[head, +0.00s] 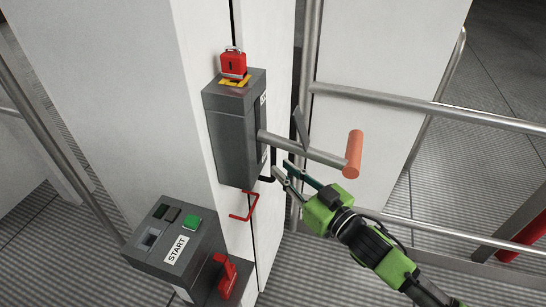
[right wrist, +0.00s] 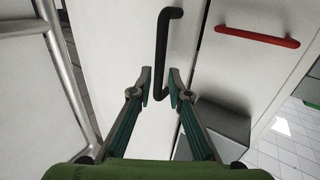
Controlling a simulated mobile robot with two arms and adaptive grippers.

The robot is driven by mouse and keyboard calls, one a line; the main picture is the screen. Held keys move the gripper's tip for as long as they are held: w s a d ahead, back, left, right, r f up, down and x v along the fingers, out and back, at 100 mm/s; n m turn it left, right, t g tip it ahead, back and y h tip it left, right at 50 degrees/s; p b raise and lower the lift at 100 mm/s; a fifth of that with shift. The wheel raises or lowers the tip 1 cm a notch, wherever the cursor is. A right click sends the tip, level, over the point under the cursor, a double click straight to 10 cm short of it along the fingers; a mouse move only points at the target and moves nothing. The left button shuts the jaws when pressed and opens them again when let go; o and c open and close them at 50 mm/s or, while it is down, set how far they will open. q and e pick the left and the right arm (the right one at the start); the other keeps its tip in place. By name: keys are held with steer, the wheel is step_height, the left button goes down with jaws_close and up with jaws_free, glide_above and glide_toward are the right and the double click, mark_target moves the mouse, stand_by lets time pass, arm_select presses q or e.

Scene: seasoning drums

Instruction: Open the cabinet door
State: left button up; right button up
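The white cabinet door (right wrist: 112,45) carries an upright black bar handle (right wrist: 163,50); a dark seam runs just right of it in the right wrist view. In the head view only the lower end of the black handle (head: 268,178) shows beside the grey lever box. The door looks shut. My right gripper (right wrist: 159,78) is open, its two fingertips on either side of the handle's lower part; contact cannot be told. In the head view my right gripper (head: 280,169) points up and left towards the handle. My left gripper is not in view.
A grey box (head: 232,125) with an orange-ended lever (head: 310,150) and red padlock (head: 233,64) juts out above my right gripper. A red handle (head: 247,207) is on the neighbouring panel. A START box (head: 178,245) stands lower left. Metal rails (head: 430,105) run at right.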

mark_target(275, 163)
steer(key=x, duration=0.5)
steer(key=shift+p, duration=0.3)
jaws_close()
steer(key=shift+d, duration=0.15)
